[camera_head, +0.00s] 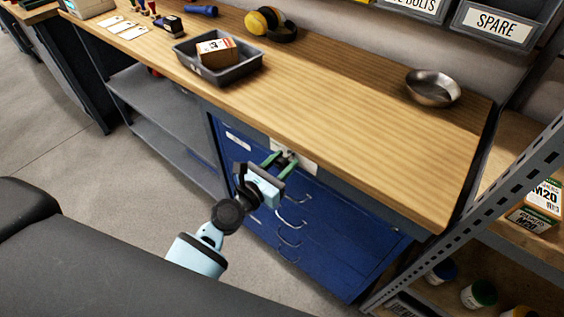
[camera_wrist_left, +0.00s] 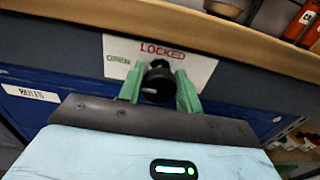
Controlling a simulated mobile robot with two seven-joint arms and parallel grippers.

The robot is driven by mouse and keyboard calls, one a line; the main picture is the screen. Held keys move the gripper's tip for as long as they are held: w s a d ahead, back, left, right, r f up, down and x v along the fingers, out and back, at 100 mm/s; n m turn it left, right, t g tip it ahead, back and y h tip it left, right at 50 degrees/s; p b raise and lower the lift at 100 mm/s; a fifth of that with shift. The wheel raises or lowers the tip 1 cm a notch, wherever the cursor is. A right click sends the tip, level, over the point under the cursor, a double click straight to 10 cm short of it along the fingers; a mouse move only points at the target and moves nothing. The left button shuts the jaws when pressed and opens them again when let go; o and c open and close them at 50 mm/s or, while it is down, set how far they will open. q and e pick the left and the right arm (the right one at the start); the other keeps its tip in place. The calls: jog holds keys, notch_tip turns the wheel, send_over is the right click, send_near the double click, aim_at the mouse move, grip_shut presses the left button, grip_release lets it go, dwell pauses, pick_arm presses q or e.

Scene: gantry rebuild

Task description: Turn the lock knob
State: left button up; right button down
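The lock knob (camera_wrist_left: 158,82) is black and round with a short white mark on its face. It sits in front of a white plate (camera_wrist_left: 116,66) marked LOCKED in red at the top and OPEN in green at the left. My left gripper (camera_wrist_left: 160,88) has one green finger on each side of the knob, with no clear gap showing. In the head view my left gripper (camera_head: 282,160) reaches the plate (camera_head: 300,164) at the top of the blue drawer cabinet (camera_head: 322,222). The knob is mostly hidden there. My right gripper is out of view.
The wooden bench top (camera_head: 340,110) overhangs just above the knob. It carries a grey tray (camera_head: 240,72) with a small box, yellow earmuffs (camera_head: 262,22) and a metal bowl (camera_head: 433,88). A metal rack (camera_head: 480,205) stands at right. Drawer handles (camera_head: 290,222) stick out below.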

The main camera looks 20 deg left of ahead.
pick_arm(q)
jog(key=c, duration=0.3)
